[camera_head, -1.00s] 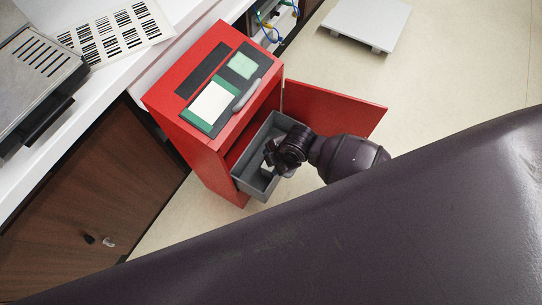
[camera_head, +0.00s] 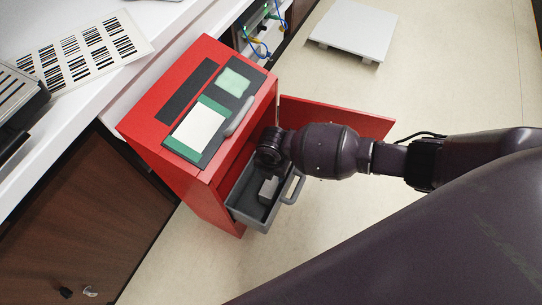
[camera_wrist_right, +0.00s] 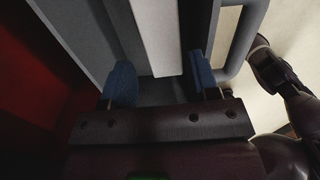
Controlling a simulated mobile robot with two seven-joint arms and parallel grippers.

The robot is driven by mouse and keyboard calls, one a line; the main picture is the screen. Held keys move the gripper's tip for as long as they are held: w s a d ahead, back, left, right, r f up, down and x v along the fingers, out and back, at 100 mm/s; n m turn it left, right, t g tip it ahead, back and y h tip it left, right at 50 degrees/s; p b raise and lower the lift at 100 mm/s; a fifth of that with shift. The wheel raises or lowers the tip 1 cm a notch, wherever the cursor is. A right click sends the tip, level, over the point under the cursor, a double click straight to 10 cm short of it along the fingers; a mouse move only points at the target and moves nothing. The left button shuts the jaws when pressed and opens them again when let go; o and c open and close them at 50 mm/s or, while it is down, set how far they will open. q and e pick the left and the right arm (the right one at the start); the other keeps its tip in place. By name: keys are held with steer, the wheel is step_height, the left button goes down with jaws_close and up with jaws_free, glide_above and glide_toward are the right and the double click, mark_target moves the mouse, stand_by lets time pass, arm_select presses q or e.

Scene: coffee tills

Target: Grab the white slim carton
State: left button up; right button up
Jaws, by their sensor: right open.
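The white slim carton (camera_head: 268,187) lies in the open grey drawer (camera_head: 243,212) of the red cabinet (camera_head: 203,195), partly covered by my right gripper (camera_head: 268,172). In the right wrist view the carton (camera_wrist_right: 157,36) is a pale upright strip between the two blue-tipped fingers of my right gripper (camera_wrist_right: 161,80). The fingers are apart, with a gap on each side of the carton. My right arm reaches into the drawer from the right. My left gripper is not recognisable in either view.
The drawer's handle (camera_head: 293,187) faces the floor side. A red door (camera_head: 345,121) stands open beside the drawer. A white counter (camera_head: 70,107) runs along the left, above a brown cupboard (camera_head: 85,215). A white flat platform (camera_head: 355,32) is on the floor behind.

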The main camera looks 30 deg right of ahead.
mark_target(273, 180)
steer(key=shift+s+f, duration=0.1)
steer(key=shift+f, duration=0.85)
step_height(273, 180, down, 5)
steer(key=b, duration=0.2)
steer(key=shift+s+r+b, duration=0.1)
steer(key=shift+r+b, duration=0.05)
steer(key=shift+b, duration=0.25)
steer(key=shift+r, duration=0.1)
steer(key=c, duration=0.6)
